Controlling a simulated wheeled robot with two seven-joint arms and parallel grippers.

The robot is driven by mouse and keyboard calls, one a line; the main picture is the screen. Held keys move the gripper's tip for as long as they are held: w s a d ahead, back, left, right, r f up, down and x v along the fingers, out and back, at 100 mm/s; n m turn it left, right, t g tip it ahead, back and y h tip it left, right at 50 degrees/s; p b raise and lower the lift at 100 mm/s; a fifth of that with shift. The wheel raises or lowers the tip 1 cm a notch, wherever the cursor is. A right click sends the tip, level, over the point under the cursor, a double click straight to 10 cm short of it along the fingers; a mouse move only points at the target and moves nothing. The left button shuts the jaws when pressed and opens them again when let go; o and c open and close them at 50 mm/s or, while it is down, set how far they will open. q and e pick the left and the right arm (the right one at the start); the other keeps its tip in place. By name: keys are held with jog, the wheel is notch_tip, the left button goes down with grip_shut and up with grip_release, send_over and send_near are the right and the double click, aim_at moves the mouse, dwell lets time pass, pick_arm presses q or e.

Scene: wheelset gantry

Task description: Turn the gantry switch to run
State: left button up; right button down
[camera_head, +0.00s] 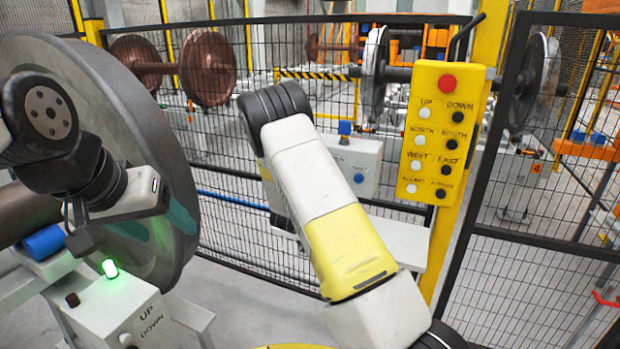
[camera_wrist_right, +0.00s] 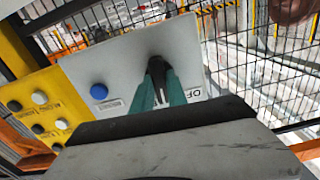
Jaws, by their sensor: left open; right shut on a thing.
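The gantry switch is a dark knob (camera_wrist_right: 157,68) on a light grey panel (camera_wrist_right: 118,58) in the right wrist view. A label that begins "OF" is beside it, partly covered by a finger. My right gripper (camera_wrist_right: 158,88) has its teal fingers shut on the knob. In the head view the grey switch box (camera_head: 366,158) is partly behind my right arm, which hides the knob and the right gripper. My left gripper (camera_head: 156,226) is open and empty, its teal fingers in front of the large steel wheel (camera_head: 95,85).
A blue button (camera_wrist_right: 99,92) is on the panel beside the switch. A yellow pendant panel (camera_head: 441,130) with a red button and direction buttons hangs on a yellow post. Black mesh fence (camera_head: 290,215) stands behind. A control box (camera_head: 120,318) with a lit green lamp is at lower left.

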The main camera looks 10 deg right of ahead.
jog(key=shift+m, duration=4.1)
jog(key=c, duration=1.3)
grip_release()
jog(key=v, duration=0.8)
jog(key=shift+w, duration=0.1)
